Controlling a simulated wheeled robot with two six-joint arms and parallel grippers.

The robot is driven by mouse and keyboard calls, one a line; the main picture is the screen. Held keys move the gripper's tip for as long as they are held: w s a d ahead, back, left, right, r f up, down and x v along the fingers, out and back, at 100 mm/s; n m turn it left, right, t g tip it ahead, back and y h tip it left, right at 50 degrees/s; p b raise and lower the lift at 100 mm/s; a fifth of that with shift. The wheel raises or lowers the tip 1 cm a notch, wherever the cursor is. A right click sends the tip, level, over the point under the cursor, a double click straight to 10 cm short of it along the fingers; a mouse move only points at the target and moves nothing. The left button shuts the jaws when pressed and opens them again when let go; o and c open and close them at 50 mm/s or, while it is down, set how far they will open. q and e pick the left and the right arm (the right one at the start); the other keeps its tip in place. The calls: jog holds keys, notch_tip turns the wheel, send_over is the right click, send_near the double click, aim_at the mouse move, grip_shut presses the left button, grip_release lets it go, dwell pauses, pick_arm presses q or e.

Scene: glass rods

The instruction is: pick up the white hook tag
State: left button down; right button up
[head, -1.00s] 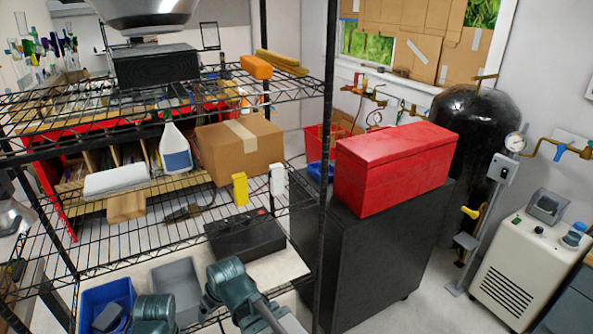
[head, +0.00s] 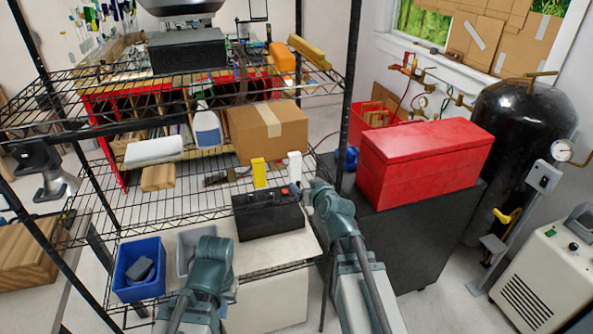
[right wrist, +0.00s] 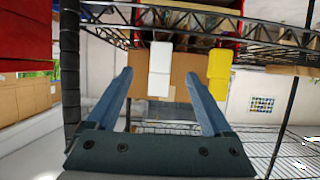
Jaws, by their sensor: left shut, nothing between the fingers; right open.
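The white hook tag (head: 294,165) stands out at the front of the middle wire shelf, beside the yellow tag (head: 259,172). In the right wrist view, which looks upside down, the white hook tag (right wrist: 160,66) appears between the fingertips and the yellow tag (right wrist: 218,70) lies outside the right-hand finger. My right gripper (right wrist: 159,76) is open and empty; I cannot tell how far ahead the tag is. In the head view my right gripper (head: 311,192) is just below and right of the tag. My left gripper (head: 213,250) is low, over the grey bin, its fingers hard to make out.
A black battery-like box (head: 268,212) sits below the tags. A cardboard box (head: 266,130) is behind them. A black shelf post (head: 350,95) and a red toolbox (head: 425,165) stand to the right. A blue bin (head: 137,250) and grey bin (head: 190,240) are lower left.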

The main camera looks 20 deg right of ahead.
aim_at(296, 174)
jog(key=b+x, duration=0.2)
jog(key=x, duration=0.4)
jog(key=shift+w+f, duration=0.25)
jog(key=shift+r+b+x, duration=0.1)
jog(key=shift+b+x, duration=0.4)
jog(key=shift+x, duration=0.9)
jog(key=shift+r+b+x, duration=0.15)
jog(key=shift+b+x, duration=0.3)
jog(key=shift+x, duration=1)
jog(key=shift+a, duration=0.15)
jog(key=shift+r, duration=0.1)
jog(key=shift+c, duration=0.2)
grip_shut()
jog(key=shift+r, duration=0.1)
